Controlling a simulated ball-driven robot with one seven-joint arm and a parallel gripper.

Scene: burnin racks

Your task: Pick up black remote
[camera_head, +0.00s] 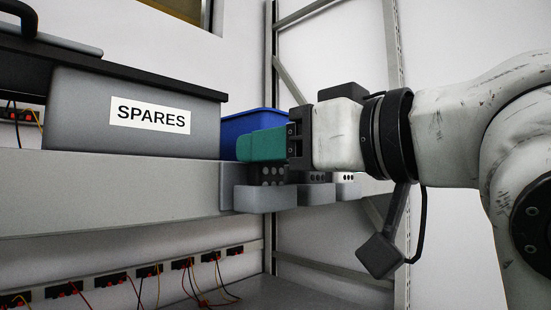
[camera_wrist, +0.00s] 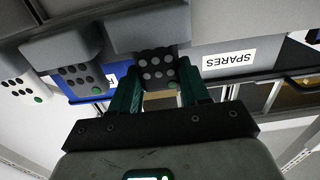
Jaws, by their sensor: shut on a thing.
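The black remote (camera_head: 268,174) stands upright at a grey holder (camera_head: 265,199) on the front of the shelf. In the head view its top is hidden behind my teal fingers. My gripper (camera_head: 262,144) reaches in from the right. In the wrist view my gripper (camera_wrist: 158,88) has one teal finger on each side of the remote and is shut on it. I cannot tell whether the remote's lower end is clear of the holder.
A dark grey remote (camera_wrist: 77,75) and a white remote (camera_wrist: 16,88) stand in neighbouring holders. A grey SPARES bin (camera_head: 85,120) and a blue bin (camera_head: 240,126) stand on the shelf (camera_head: 110,195) behind. Wires hang from a lower rail (camera_head: 140,270).

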